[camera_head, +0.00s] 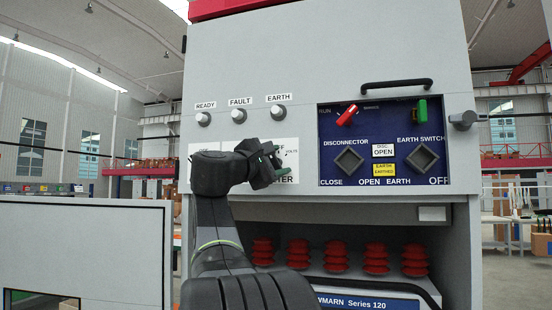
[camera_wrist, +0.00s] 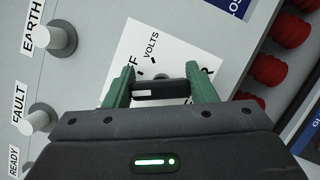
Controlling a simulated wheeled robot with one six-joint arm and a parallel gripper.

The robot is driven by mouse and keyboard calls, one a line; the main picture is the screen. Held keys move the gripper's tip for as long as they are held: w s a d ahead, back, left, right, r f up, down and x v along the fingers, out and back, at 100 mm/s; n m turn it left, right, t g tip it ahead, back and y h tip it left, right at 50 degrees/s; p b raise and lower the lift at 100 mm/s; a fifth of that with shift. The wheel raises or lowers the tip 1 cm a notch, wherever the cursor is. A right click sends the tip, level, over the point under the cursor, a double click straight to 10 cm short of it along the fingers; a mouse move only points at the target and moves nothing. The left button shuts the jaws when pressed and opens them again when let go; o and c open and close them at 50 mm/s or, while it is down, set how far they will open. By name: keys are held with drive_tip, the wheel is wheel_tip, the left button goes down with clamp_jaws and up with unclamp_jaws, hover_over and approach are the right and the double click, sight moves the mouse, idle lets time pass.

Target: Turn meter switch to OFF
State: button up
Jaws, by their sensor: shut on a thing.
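The meter switch is a small black knob (camera_wrist: 160,92) on a white label plate (camera_wrist: 150,38) in the wrist view. The plate's lettering shows VOLTS and parts of other words; my gripper hides the rest. My gripper's green fingers (camera_wrist: 161,84) stand on either side of the knob and are shut on it. In the head view my gripper (camera_head: 278,163) is at the cabinet front, and it covers the knob and most of the plate (camera_head: 291,155).
READY, FAULT and EARTH knobs (camera_head: 238,115) sit above the plate. To the right is a blue panel (camera_head: 355,172) with a red handle (camera_head: 347,115), a green handle (camera_head: 421,109) and a black bar handle (camera_head: 396,84) above. Red insulators (camera_head: 298,254) stand in the opening below.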

drive_tip(key=m+g+p, duration=0.1)
drive_tip(key=m, duration=0.1)
drive_tip(key=m+g+p, duration=0.1)
drive_tip(key=m, duration=0.2)
drive_tip(key=shift+f+y, duration=0.15)
drive_tip(key=shift+y, duration=0.15)
drive_tip(key=shift+m, duration=0.4)
drive_tip(key=o, duration=1)
drive_tip(key=b+v, duration=0.2)
drive_tip(key=v, duration=1.1)
drive_tip(key=shift+s+a+b, duration=0.25)
drive_tip(key=shift+s+b, duration=0.05)
drive_tip(key=shift+w, duration=0.1)
